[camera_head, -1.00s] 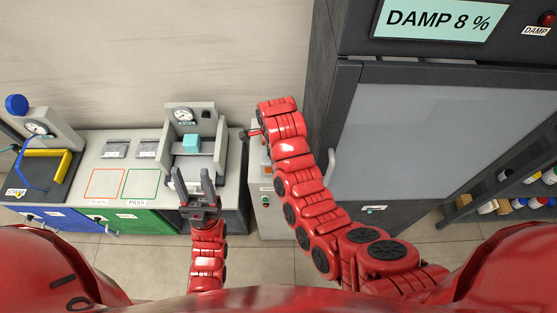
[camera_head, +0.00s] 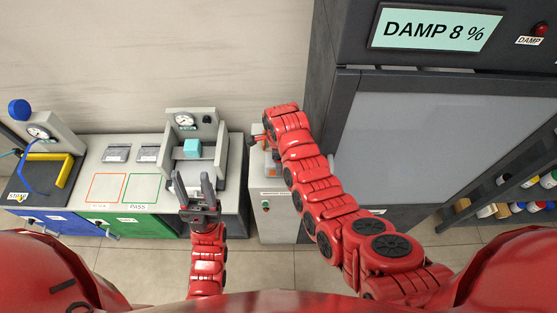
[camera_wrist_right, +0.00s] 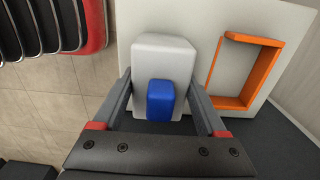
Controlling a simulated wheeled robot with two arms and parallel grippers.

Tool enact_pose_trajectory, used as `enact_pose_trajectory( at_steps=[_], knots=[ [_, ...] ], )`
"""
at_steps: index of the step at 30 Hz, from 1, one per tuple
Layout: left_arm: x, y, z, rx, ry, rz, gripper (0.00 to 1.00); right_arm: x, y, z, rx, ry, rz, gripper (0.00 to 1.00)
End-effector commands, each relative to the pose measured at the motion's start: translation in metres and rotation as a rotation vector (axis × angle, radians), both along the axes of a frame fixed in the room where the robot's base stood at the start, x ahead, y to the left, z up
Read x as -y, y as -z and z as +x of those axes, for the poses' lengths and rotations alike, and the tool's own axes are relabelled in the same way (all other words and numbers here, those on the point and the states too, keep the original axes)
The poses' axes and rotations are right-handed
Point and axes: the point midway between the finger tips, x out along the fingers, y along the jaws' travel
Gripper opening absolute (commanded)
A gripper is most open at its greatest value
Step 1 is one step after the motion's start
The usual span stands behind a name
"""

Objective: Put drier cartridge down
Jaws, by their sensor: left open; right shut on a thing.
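The drier cartridge, a pale grey block (camera_wrist_right: 163,58) with a blue part (camera_wrist_right: 160,100), is between the fingers of my right gripper (camera_wrist_right: 162,88) in the right wrist view. The gripper is shut on it. A pale surface shows beneath the cartridge; I cannot tell whether they touch. In the head view my right arm's end covers the gripper and cartridge. My left gripper (camera_head: 194,180) is open and empty, in front of the gauge machine with a teal block (camera_head: 192,149).
An orange open frame (camera_wrist_right: 226,102) stands on the pale surface (camera_wrist_right: 195,22), right of the cartridge. In the head view, a tall dark cabinet (camera_head: 330,110) with a "DAMP 8 %" display (camera_head: 436,29) stands right of my right arm. Red and green outlined squares mark the left bench (camera_head: 83,165).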

Motion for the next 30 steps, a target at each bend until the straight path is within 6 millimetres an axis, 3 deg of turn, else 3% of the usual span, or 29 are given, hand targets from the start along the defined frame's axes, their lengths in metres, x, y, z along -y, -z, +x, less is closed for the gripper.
enact_pose_trajectory(
  at_steps=[3,4,7,17,22,25,28,29,30],
  knots=[
    [0.0,0.005,0.0,0.0,0.0,0.0,0.5,0.0,0.004,0.0,0.001,0.0,0.0,0.0],
    [0.0,0.003,0.0,0.0,0.0,0.0,0.5,0.0,0.003,0.0,0.001,0.0,0.0,0.8],
    [0.0,0.003,0.0,0.0,0.0,0.0,0.5,0.0,0.002,0.0,0.001,0.0,0.0,0.98],
    [0.0,-0.002,0.0,0.0,0.0,0.0,0.5,0.0,-0.003,0.0,0.0,0.0,0.0,1.0],
    [0.0,0.009,0.0,0.0,0.0,0.0,0.5,-0.001,-0.014,0.002,0.004,0.0,0.0,1.0],
    [0.0,0.015,0.0,0.0,0.0,0.0,0.5,0.0,-0.029,0.001,0.006,0.001,0.001,1.0],
    [0.0,0.019,0.0,0.0,0.0,0.0,0.5,-0.001,-0.058,0.002,0.01,0.0,0.004,1.0],
    [0.0,0.015,0.0,0.0,0.0,0.0,0.5,-0.001,-0.068,0.002,0.008,0.001,0.003,1.0],
    [0.0,-0.004,0.0,-0.001,0.0,0.0,0.5,0.0,-0.085,0.001,0.001,0.002,0.003,1.0]
  ],
)
